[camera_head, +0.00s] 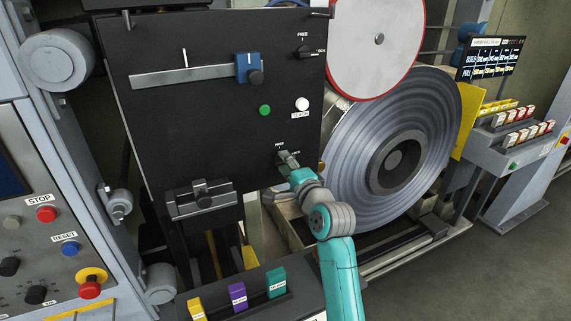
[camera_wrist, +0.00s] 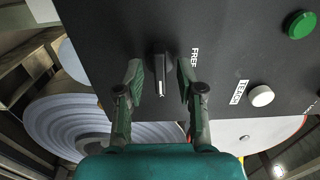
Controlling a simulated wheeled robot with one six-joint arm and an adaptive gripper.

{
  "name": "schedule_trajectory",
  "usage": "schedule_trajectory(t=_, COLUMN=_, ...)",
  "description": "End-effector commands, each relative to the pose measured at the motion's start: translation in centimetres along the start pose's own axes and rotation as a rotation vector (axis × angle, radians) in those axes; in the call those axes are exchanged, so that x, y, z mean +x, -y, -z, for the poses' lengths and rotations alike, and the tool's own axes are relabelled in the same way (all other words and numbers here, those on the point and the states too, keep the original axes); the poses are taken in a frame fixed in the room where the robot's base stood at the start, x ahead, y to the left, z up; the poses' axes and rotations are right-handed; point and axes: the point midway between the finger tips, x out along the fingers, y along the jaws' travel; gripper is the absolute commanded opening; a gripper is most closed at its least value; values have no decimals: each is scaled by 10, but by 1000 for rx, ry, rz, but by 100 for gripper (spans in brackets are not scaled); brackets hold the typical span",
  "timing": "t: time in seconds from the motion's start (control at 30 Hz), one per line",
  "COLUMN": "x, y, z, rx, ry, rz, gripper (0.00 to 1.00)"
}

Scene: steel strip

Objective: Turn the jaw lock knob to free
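In the wrist view a black knob (camera_wrist: 159,62) on the black panel stands between the fingertips of my gripper (camera_wrist: 160,72). A gap shows on both sides of the knob, so the fingers are open. The knob's white mark points down in this view, away from the FREE label (camera_wrist: 195,57) on the right. In the head view my gripper (camera_head: 287,158) is at the panel's lower right and mostly hides this knob. Another black knob (camera_head: 306,53) with FREE and LOCK labels sits at the upper right of the panel.
Above my gripper are a green button (camera_head: 265,110) and a white TEACH button (camera_head: 302,104). A large steel coil (camera_head: 350,165) stands close to the right. A grey clamp block (camera_head: 203,198) is at lower left. Coloured blocks (camera_head: 237,297) stand in front.

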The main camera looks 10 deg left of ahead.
Motion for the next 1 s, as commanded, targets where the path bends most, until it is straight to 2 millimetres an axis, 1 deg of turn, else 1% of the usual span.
schedule_trajectory(t=0.1, x=5, y=0, z=0, rx=0, ry=0, rz=0, gripper=38)
schedule_trajectory(t=0.37, x=5, y=0, z=0, rx=0, ry=0, rz=0, gripper=38)
schedule_trajectory(t=0.4, x=5, y=0, z=0, rx=0, ry=0, rz=0, gripper=28)
schedule_trajectory(t=0.47, x=5, y=0, z=0, rx=0, ry=0, rz=0, gripper=12)
schedule_trajectory(t=0.5, x=5, y=0, z=0, rx=0, ry=0, rz=0, gripper=2)
schedule_trajectory(t=0.53, x=5, y=0, z=0, rx=0, ry=0, rz=0, gripper=0)
schedule_trajectory(t=0.83, x=5, y=0, z=0, rx=-9, ry=0, rz=0, gripper=0)
schedule_trajectory(t=1.0, x=5, y=0, z=0, rx=-58, ry=0, rz=-1, gripper=0)
